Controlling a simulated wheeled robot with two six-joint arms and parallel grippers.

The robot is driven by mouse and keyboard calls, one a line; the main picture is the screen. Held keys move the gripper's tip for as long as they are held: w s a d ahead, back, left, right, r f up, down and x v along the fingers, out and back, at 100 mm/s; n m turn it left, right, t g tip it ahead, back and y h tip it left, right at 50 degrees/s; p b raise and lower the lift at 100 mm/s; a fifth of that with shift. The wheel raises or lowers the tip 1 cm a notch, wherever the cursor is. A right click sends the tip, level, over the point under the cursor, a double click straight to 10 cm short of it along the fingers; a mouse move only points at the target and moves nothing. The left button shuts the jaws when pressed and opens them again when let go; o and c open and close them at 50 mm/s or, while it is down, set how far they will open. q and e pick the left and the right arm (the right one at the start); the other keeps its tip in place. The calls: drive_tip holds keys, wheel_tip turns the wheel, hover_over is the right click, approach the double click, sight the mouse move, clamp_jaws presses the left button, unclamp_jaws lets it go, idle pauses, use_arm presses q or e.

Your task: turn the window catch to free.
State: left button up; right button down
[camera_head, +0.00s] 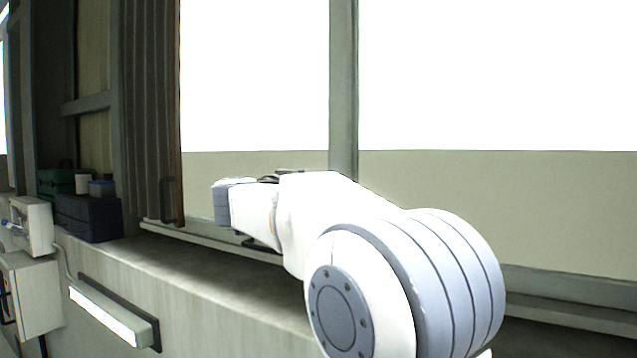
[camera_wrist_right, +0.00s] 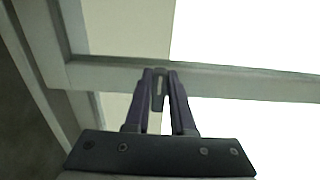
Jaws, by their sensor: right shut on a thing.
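The window catch (camera_wrist_right: 158,90) shows in the right wrist view as a small grey piece between the fingers, in front of the pale window frame bar (camera_wrist_right: 230,80). My right gripper (camera_wrist_right: 160,73) has its two dark purple fingers close together on the catch. The fingers cover much of it, so its exact angle is hard to read. In the head view my white right arm reaches toward the window and hides the catch and the fingers. The upright window bar (camera_head: 344,85) stands behind the arm. My left gripper is not in view.
A ledge (camera_head: 200,262) runs below the window. A brown slatted panel (camera_head: 150,110) with a dark handle stands at the left. A dark blue box (camera_head: 88,218) with small items sits on the ledge's left end. A white wall lamp (camera_head: 110,315) and pale wall boxes (camera_head: 30,290) are below.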

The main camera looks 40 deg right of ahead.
drive_tip(key=shift+f, duration=0.15)
idle(0.4)
drive_tip(key=c, duration=0.8)
unclamp_jaws()
drive_tip(key=shift+d, duration=0.1)
drive_tip(key=shift+o, duration=0.2)
drive_tip(key=b+v, duration=0.3)
drive_tip(key=v, duration=0.7)
drive_tip(key=shift+a, duration=0.3)
